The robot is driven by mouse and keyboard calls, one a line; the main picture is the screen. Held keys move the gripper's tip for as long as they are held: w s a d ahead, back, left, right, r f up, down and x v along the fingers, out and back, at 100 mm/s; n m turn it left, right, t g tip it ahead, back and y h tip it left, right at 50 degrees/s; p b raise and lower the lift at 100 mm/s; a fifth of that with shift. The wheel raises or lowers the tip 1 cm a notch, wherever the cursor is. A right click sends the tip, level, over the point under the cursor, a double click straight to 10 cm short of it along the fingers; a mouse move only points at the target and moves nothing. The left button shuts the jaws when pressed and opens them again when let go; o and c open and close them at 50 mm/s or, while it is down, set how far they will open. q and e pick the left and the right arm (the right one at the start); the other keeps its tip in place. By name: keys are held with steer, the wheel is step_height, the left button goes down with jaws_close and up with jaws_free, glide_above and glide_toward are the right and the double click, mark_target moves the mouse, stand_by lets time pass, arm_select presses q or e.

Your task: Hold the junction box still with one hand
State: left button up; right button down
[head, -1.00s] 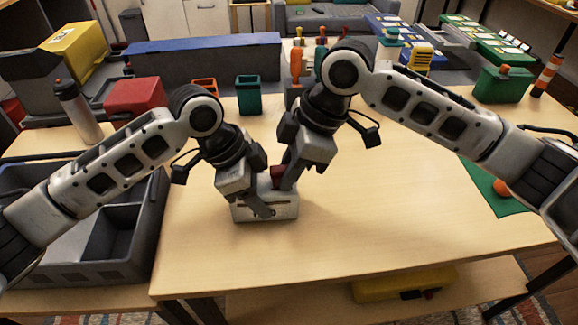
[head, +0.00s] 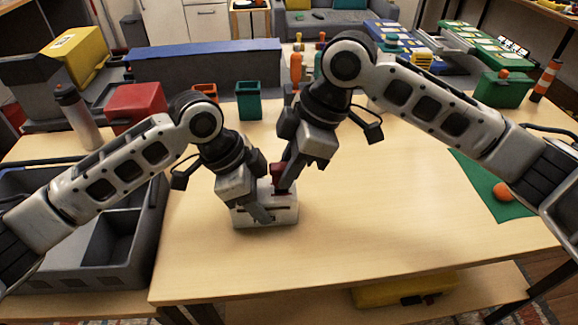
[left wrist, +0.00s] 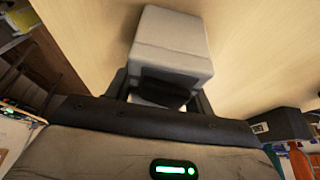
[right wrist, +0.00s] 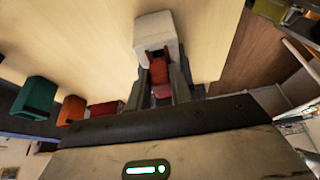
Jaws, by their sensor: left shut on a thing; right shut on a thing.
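The junction box (head: 285,214), pale grey with dark slots, stands upright on the table. It also shows in the left wrist view (left wrist: 170,42) and in the right wrist view (right wrist: 154,30). My left gripper (head: 259,208) is shut on the junction box, with a finger down its near side. My right gripper (head: 283,183) is shut on a red plug (head: 277,173) at the top of the box. The right wrist view shows the red plug (right wrist: 160,76) between the fingers, in front of a dark opening in the box. Whether the plug's lower end is inside is hidden.
A grey tray (head: 97,277) stands at the left. A teal bin (head: 249,101), a red box (head: 137,106) and a long blue box (head: 205,63) are behind. An orange ball (head: 503,191) lies on a green mat (head: 480,182) at right. The table's middle right is clear.

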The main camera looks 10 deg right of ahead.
steer(key=shift+r, duration=0.75)
steer(key=shift+r, duration=1.85)
arm_select(q)
steer(key=o, duration=1.2)
